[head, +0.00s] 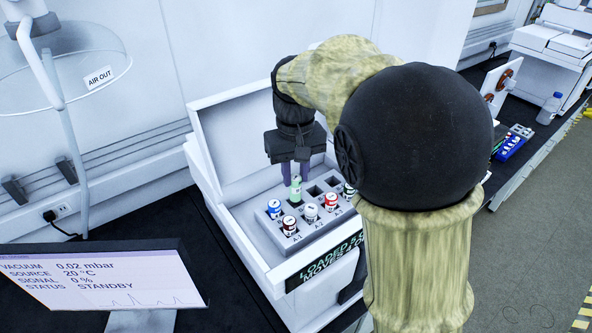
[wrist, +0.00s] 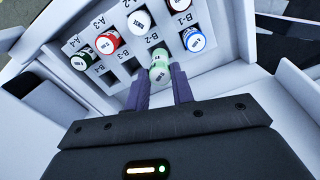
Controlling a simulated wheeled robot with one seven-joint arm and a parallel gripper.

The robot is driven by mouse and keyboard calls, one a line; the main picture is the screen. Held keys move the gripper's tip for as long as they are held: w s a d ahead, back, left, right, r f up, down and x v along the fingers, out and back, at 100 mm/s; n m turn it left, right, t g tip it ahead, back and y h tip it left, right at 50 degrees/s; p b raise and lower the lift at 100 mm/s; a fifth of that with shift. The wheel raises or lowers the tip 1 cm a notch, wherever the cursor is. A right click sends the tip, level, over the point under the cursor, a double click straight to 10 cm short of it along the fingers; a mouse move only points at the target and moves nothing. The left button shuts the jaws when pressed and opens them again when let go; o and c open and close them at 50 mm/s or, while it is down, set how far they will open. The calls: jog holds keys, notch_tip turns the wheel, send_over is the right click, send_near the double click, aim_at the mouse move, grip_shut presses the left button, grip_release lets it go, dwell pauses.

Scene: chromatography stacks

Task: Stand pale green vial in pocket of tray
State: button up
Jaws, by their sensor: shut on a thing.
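The pale green vial (head: 296,187) is upright between the fingers of my gripper (head: 295,172), over the back row of the grey tray (head: 268,226). In the wrist view the vial (wrist: 160,72) is between the purple fingertips (wrist: 160,82), near the label B-2 and beside a blue-capped vial (wrist: 193,40). It stands higher than the other vials in the head view. Its lower end is at or just above a pocket; I cannot tell whether it is inside.
The tray sits in a white open box (head: 232,215). It also holds a blue vial (head: 274,208), red-marked vials (head: 331,200), a white-capped vial (head: 311,212) and a dark green one (wrist: 79,62). Empty pockets lie beside the held vial. A monitor (head: 100,280) stands at front left.

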jog(key=shift+f, duration=0.1)
dwell(0.3)
jog(key=shift+f+b, duration=0.55)
jog(key=shift+f, duration=0.15)
jog(key=shift+f+b, duration=0.5)
jog(key=shift+f, duration=0.35)
jog(key=shift+f, duration=0.3)
jog(key=o, duration=1.4)
jog(key=shift+o, duration=0.2)
